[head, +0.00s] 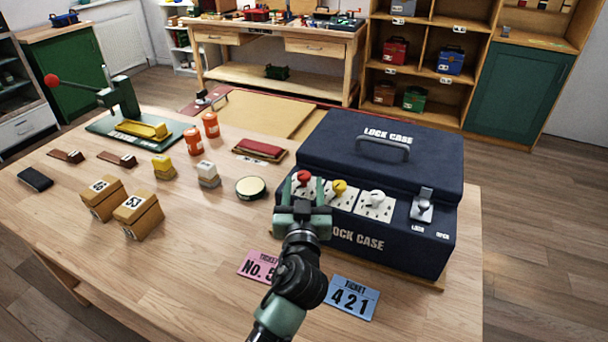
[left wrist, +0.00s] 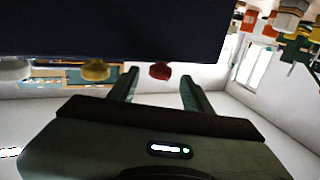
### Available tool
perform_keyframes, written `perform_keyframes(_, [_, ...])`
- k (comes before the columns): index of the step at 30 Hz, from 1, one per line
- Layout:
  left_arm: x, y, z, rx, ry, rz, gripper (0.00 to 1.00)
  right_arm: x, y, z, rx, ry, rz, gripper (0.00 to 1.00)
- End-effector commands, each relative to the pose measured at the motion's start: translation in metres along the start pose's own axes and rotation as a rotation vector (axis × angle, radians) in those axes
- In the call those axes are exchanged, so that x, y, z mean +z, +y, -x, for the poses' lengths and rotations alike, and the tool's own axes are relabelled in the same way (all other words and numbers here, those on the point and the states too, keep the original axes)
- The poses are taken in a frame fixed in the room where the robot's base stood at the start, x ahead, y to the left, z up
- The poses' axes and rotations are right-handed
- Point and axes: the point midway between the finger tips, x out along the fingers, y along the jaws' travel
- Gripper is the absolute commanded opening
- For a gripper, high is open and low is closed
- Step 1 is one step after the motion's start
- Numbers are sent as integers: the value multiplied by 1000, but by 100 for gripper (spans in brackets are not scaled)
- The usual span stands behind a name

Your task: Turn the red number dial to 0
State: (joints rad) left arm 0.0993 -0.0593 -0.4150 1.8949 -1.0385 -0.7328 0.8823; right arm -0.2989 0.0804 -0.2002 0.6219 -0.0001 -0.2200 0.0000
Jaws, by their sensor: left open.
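The dark blue lock case (head: 345,238) stands on the wooden table, with red, yellow and white dials on white plates along its front ledge. The red dial (head: 304,177) is leftmost in the head view; its setting cannot be read. My left gripper (head: 304,190) is open at the front of the red dial, one finger to each side. In the left wrist view, which is upside down, the red dial (left wrist: 160,71) shows between the spread fingers (left wrist: 158,82), without visible contact. My right gripper is out of view.
The yellow dial (head: 339,187) and white dial (head: 376,198) sit close to the right, then a metal latch (head: 422,207). A pink ticket (head: 260,266) and a blue ticket 421 (head: 351,298) lie in front. A round tin (head: 251,187) stands left of the case.

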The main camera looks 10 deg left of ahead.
Motion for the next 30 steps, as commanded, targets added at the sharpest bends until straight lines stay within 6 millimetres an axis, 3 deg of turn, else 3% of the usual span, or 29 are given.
perform_keyframes(3, [-3, -1, -20, -2, 1, -2, 50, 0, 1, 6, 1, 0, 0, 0])
perform_keyframes(9, [-1, 0, -39, 0, 0, 0, 50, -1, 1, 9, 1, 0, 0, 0])
perform_keyframes(18, [0, 0, -42, 0, 0, 1, 50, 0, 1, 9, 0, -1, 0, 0])
perform_keyframes(24, [0, 0, -42, 0, 0, 1, 0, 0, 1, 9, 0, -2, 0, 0])
perform_keyframes(30, [0, 0, -42, 7, -1, 1, 0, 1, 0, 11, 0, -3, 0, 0])
